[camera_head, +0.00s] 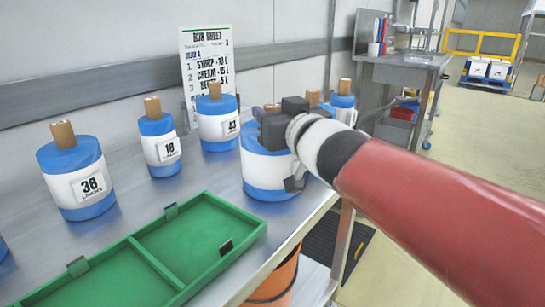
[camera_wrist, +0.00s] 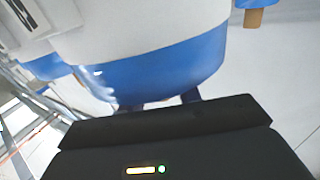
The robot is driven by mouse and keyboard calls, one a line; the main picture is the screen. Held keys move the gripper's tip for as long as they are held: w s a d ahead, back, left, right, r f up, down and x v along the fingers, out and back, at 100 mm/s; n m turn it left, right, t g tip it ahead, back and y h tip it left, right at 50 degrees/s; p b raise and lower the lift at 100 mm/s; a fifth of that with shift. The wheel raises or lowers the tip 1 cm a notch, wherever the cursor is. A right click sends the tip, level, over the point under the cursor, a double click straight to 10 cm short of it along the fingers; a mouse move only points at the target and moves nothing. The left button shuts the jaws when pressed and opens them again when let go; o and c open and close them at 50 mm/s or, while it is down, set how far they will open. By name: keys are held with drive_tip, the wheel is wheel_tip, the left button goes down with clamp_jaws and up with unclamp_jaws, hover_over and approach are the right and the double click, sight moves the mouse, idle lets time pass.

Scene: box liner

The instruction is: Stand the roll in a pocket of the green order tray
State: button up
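Several rolls with blue ends, white labelled bands and brown cores stand upright on the steel table. They include roll 38 (camera_head: 75,175), roll 18 (camera_head: 160,150) and roll 43 (camera_head: 217,130). What lies between the fingers is hidden. The green order tray (camera_head: 190,262) lies at the front left; its visible pockets are empty.
A run sheet (camera_head: 207,65) stands against the wall behind the rolls. Another roll (camera_head: 343,105) stands behind my gripper. An orange bin (camera_head: 275,285) sits below the table edge. A steel side table (camera_head: 400,60) is farther back.

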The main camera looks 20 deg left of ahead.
clamp_jaws()
idle(1.0)
drive_tip(key=shift+r, duration=0.2)
